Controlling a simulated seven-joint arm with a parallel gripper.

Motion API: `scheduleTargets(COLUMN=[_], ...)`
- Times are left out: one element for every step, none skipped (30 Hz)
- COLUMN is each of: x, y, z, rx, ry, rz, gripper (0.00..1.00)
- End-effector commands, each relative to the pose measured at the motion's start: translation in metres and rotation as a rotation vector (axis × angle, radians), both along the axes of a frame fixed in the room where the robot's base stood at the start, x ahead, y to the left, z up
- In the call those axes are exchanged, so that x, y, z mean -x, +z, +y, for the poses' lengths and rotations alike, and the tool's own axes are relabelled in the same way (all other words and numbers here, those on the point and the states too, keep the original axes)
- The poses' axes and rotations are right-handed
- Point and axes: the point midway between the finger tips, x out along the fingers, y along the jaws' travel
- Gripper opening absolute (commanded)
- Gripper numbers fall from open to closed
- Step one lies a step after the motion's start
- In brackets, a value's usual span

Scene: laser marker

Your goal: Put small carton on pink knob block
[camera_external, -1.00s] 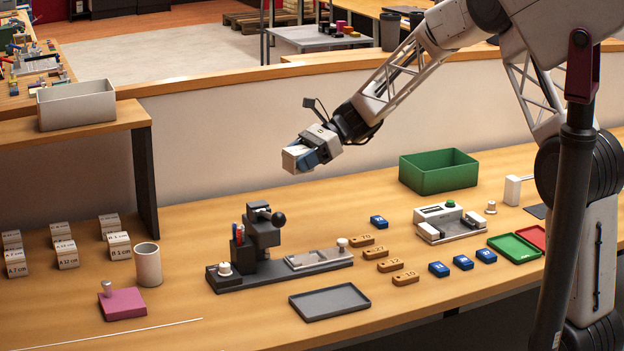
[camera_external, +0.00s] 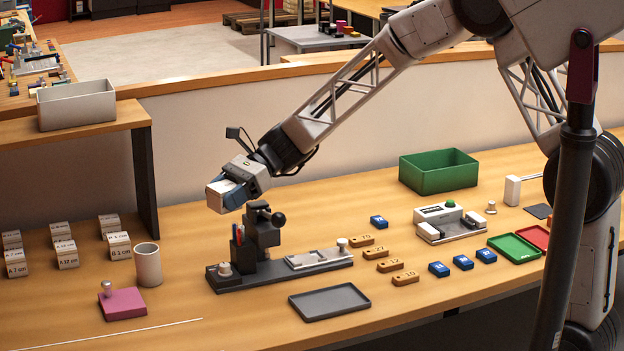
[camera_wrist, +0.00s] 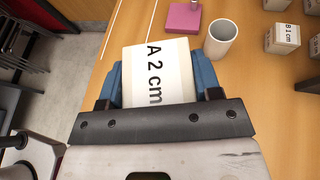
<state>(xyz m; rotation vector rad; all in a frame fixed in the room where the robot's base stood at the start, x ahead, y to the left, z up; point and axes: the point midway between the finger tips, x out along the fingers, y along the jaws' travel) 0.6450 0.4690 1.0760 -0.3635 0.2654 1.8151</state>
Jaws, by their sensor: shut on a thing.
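My gripper (camera_external: 228,192) is shut on a small white carton (camera_external: 218,197), held in the air just above and left of the dark marking machine. In the wrist view the carton (camera_wrist: 158,75) shows the text "A 2 cm" between the blue fingers of my gripper (camera_wrist: 160,82). The pink knob block (camera_external: 124,303) lies on the table at the front left, with a light round knob on top. It also shows in the wrist view (camera_wrist: 181,18), beyond the carton. The carton is apart from the block.
A white cup (camera_external: 148,265) stands right behind the pink block. Several other cartons (camera_external: 67,254) stand at the left. The marking machine (camera_external: 262,245) is below my gripper. A thin white rod (camera_external: 130,333) lies in front of the block. A grey tray (camera_external: 330,302) lies to the right.

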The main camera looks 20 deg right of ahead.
Motion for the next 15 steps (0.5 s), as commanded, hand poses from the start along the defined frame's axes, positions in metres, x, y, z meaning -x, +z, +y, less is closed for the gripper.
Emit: scheduleTargets(x=[0.01, 0.015, 0.022, 0.028, 0.033, 0.04, 0.046, 0.051, 0.058, 0.064, 0.07, 0.077, 0.083, 0.088, 0.095], y=[0.0, 0.0, 0.001, 0.001, 0.001, 0.001, 0.001, 0.001, 0.0, 0.0, 0.0, 0.0, 0.0, 0.0, 0.0], z=[0.012, 0.017, 0.025, 0.031, 0.036, 0.043, 0.049, 0.054, 0.061, 0.066, 0.071, 0.078, 0.083, 0.088, 0.094], rx=[0.0, 0.0, -0.001, -0.001, -0.001, 0.0, 0.001, 0.0, 0.001, 0.001, 0.001, 0.001, 0.001, 0.002, 0.002], ry=[0.011, 0.016, 0.022, 0.027, 0.031, 0.037, 0.042, 0.046, 0.053, 0.058, 0.062, 0.068, 0.072, 0.076, 0.082], rz=[0.0, 0.0, 0.0, 0.0, 0.001, 0.0, 0.001, 0.0, 0.001, 0.002, 0.002, 0.003, 0.003, 0.003, 0.003], gripper=[0.33, 0.33, 0.33, 0.33, 0.33, 0.33, 0.33, 0.33, 0.33, 0.33, 0.33, 0.33, 0.33, 0.33, 0.33])
